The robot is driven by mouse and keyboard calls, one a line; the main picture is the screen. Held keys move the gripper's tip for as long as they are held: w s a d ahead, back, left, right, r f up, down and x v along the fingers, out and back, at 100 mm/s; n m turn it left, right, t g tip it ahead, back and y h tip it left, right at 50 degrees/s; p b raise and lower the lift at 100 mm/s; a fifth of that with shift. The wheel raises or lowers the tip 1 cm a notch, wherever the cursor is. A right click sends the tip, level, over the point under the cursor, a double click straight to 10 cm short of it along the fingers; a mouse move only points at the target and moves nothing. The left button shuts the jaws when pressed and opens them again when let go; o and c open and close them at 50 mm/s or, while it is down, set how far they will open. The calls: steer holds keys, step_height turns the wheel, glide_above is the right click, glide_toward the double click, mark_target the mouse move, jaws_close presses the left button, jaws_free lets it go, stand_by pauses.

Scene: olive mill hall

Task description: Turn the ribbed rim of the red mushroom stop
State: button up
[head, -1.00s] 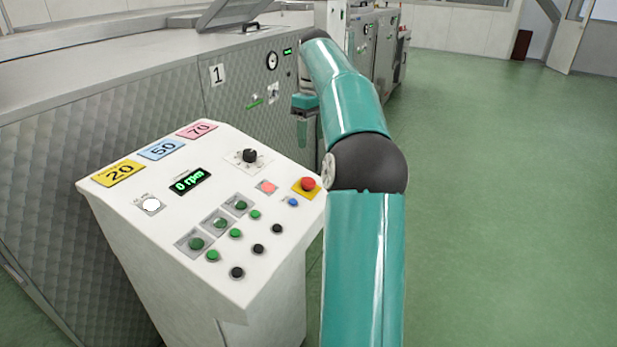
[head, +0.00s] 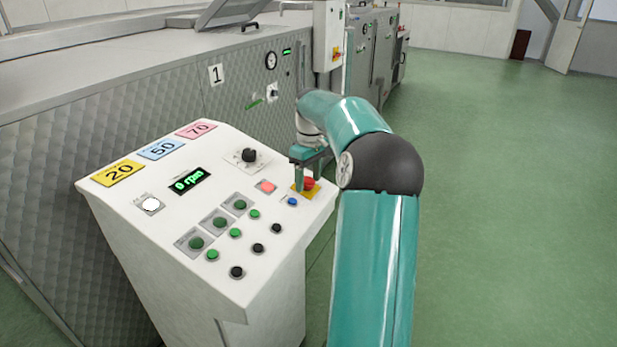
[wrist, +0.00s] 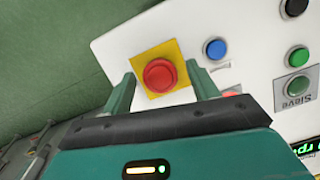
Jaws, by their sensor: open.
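The red mushroom stop (head: 309,183) sits on a yellow square plate (head: 301,193) at the right corner of the white control panel. In the wrist view the red mushroom stop (wrist: 160,75) shows whole on its yellow plate (wrist: 175,49), lying between my two spread fingers. My gripper (head: 306,181) is at the stop in the head view and covers part of it. In the wrist view my gripper (wrist: 162,84) is open, with a finger on each side of the stop and visible gaps. I cannot tell how far the fingertips are above the plate.
A blue button (head: 292,202) and a lit red button (head: 267,187) are close to the stop. A black knob (head: 249,155) and several green and black buttons cover the panel (head: 285,255). A machine wall (head: 228,110) stands behind; green floor (head: 500,180) is clear at right.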

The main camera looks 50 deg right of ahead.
steer(key=c, duration=1)
